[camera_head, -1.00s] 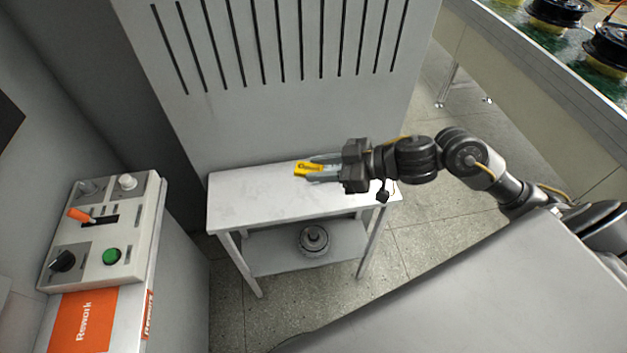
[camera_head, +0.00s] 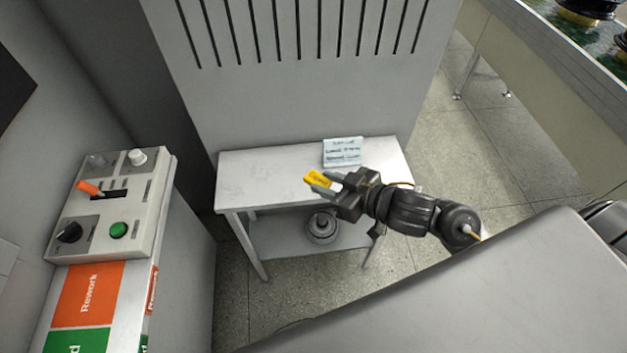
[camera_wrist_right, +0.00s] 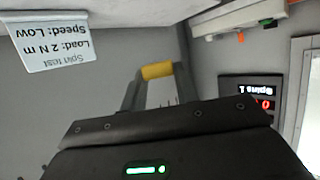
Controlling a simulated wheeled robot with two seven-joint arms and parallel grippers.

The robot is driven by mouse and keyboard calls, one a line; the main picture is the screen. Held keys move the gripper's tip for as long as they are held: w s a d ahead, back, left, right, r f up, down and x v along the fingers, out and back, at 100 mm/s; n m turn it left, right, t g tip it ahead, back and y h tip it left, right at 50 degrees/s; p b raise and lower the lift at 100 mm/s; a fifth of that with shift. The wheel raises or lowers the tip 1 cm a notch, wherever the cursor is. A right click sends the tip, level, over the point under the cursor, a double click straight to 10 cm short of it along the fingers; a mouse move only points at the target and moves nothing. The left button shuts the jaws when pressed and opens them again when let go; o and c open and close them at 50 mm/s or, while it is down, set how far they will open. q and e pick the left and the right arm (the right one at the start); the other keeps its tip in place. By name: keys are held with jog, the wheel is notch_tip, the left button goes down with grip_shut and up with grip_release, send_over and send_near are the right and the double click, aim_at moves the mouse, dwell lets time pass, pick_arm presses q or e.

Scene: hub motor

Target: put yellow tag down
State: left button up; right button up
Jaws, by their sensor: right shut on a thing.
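The yellow tag (camera_head: 318,179) is a small flat piece with dark print that I cannot read. My right gripper (camera_head: 326,184) is shut on it, with the tag at the fingertips. In the head view they show over the front part of the white side table (camera_head: 262,182); the gap between tag and table top is hard to tell. In the right wrist view the yellow tag (camera_wrist_right: 157,71) sits between the two finger ends. My left gripper is not in view.
A pale card (camera_head: 343,152) with print about a spin test stands at the table's back right. A hub motor (camera_head: 321,228) sits on the lower shelf. A control box (camera_head: 112,205) with lever and buttons is at left. The table's left half is bare.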

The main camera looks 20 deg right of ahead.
aim_at(313, 172)
jog(key=w+f, duration=0.2)
jog(key=w, duration=0.1)
jog(key=w+f, duration=0.2)
jog(key=w, duration=0.1)
jog(key=w+f+b, duration=0.1)
jog(key=w+f, duration=0.2)
jog(key=shift+w+f, duration=0.15)
jog(key=shift+w, duration=0.05)
jog(key=f, duration=0.3)
jog(key=shift+w+f+b, duration=0.2)
jog(key=shift+w+b, duration=0.05)
jog(key=shift+b, duration=0.1)
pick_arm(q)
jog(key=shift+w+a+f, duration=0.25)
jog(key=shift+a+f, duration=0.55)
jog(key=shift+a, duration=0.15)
pick_arm(e)
jog(key=shift+f, duration=0.1)
jog(key=shift+f, duration=0.15)
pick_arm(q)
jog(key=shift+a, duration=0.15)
pick_arm(e)
jog(key=o, duration=0.9)
jog(key=shift+o, duration=0.2)
